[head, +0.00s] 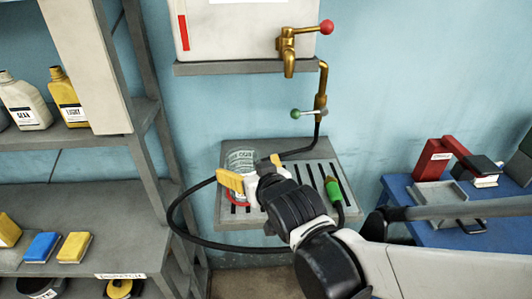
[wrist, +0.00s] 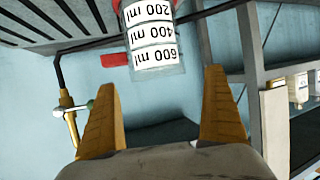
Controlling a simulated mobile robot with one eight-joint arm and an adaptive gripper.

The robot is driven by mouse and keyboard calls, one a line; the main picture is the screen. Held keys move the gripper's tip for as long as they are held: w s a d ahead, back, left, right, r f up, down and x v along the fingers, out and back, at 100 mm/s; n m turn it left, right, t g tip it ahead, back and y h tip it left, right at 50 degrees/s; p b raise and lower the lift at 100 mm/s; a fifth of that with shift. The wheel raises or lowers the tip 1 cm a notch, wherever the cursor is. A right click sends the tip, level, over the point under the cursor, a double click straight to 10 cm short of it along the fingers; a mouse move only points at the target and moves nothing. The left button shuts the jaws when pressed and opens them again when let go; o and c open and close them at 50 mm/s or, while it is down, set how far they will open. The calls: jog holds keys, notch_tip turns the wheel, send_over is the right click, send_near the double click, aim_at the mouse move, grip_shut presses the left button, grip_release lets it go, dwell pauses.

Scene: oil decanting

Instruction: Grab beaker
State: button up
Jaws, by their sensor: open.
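The beaker (head: 240,161) is clear with printed volume marks and stands on the slatted grey drip shelf (head: 290,148) under the tap. In the wrist view the beaker (wrist: 150,35) shows labels reading 200, 400 and 600 ml, ahead of the fingers. My gripper (head: 253,176) has yellow fingers and is at the beaker's front, partly hiding it in the head view. In the wrist view my gripper (wrist: 162,110) is open, its two fingers apart with nothing between them. The beaker lies just beyond the fingertips, near the middle of the gap. A red part (head: 238,199) shows at its base.
A brass tap with a red knob (head: 327,27) is above the shelf. A black hose (head: 180,233) loops around the shelf's left side to a green-banded nozzle (head: 333,190). Shelving with bottles (head: 70,100) stands left. A blue table (head: 410,205) with a red tool is right.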

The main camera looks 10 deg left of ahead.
aim_at(238, 155)
jog(key=b+x, duration=0.1)
jog(key=x, duration=0.5)
jog(key=shift+w+d+r+b, duration=0.15)
jog(key=shift+w+b, duration=0.15)
jog(key=shift+b, duration=0.05)
jog(key=c, duration=1.4)
